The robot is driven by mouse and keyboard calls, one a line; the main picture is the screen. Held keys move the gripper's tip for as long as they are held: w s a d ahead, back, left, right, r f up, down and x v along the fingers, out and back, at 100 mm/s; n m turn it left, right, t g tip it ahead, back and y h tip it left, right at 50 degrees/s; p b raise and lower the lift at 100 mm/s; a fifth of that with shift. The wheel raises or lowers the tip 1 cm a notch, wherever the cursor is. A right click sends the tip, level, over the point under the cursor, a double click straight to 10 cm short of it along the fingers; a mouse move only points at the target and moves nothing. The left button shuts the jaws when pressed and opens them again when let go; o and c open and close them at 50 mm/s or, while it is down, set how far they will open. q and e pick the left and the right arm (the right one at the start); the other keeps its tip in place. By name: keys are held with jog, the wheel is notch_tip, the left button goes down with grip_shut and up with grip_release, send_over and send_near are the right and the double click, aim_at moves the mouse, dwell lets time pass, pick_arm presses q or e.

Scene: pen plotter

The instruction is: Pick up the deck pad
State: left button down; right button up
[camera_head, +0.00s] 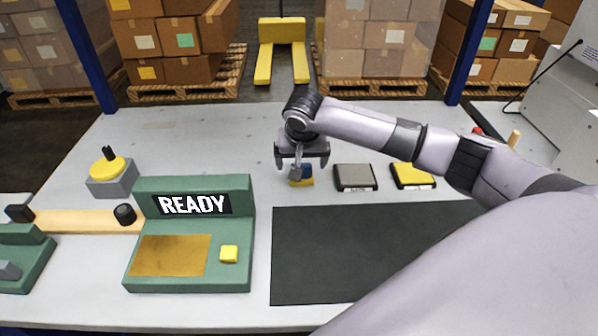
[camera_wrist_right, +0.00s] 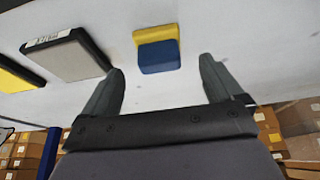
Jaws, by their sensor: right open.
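Three small pads lie in a row on the light table, and I cannot tell by lettering which is the deck pad. A blue-and-yellow pad (camera_head: 305,181) is partly hidden behind my right gripper (camera_head: 301,164). A grey pad with a dark rim (camera_head: 355,177) lies to its right, then a yellow pad with a dark rim (camera_head: 411,174). In the wrist view, my open, empty right gripper (camera_wrist_right: 162,66) has the blue-and-yellow pad (camera_wrist_right: 158,52) ahead of its fingers, apart from them. The grey pad (camera_wrist_right: 72,58) and yellow pad (camera_wrist_right: 16,73) are left there. My left gripper is out of view.
A dark mat (camera_head: 350,245) covers the table front of the pads. A green machine reading READY (camera_head: 180,260) stands left of it, with a wooden strip (camera_head: 85,220) beside it. A yellow-topped grey block (camera_head: 110,180) stands further back. The back of the table is clear.

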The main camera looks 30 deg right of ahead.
jog(key=x, duration=0.4)
jog(key=shift+s+f, duration=0.1)
jog(key=shift+f, duration=0.15)
jog(key=c, duration=1.2)
jog(key=shift+o, duration=0.2)
